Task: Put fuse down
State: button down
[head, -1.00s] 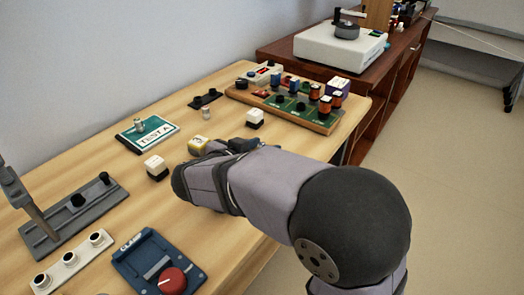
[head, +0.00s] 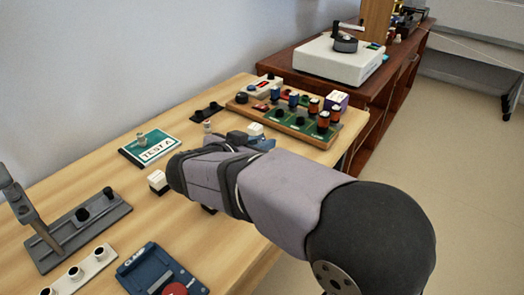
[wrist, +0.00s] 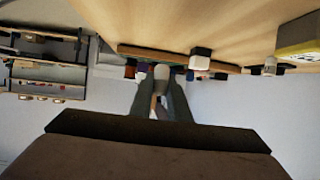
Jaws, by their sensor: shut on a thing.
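My gripper (wrist: 160,100) points away from the wrist camera, its two dark fingers shut on a small pale cylinder, apparently the fuse (wrist: 161,74). In the head view my gripper (head: 258,142) is at the far end of my arm, by the white block on a black base (head: 255,129); the fuse cannot be made out there. The white block also shows in the wrist view (wrist: 201,58), right of the held fuse. Whether the fuse touches the table is not clear.
A small metal cylinder (head: 207,127) stands left of my gripper. The wooden board with parts (head: 322,137) lies just beyond it.

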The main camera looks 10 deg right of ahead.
aim_at(262, 139)
jog(key=shift+r+p, duration=0.45)
jog(key=shift+r, duration=1.5)
jog(key=shift+r, duration=0.1)
jog(key=shift+a+r+p, duration=0.3)
jog(key=shift+r+p, duration=0.25)
jog(key=shift+p, duration=0.25)
jog(key=w+a+n+t+y+p, duration=0.2)
jog(key=w+a+n+y+p, duration=0.3)
jog(key=a, duration=0.8)
jog(key=w+a+n+t+y+p, duration=0.1)
jog(key=w+a+n+y+p, duration=0.4)
jog(key=a, duration=0.9)
jog(key=shift+w+d+f+m+h, duration=0.1)
jog(key=shift+w+f+m+h, duration=0.2)
jog(key=shift+f, duration=0.75)
jog(key=shift+w+f+m+h, duration=0.15)
jog(key=shift+w+f+m, duration=0.25)
jog(key=shift+f, duration=0.7)
jog(key=shift+w+d+f+m+h, duration=0.1)
jog(key=shift+w+f+m+h, duration=0.25)
jog(key=shift+f, duration=0.7)
jog(key=shift+s+f, duration=0.1)
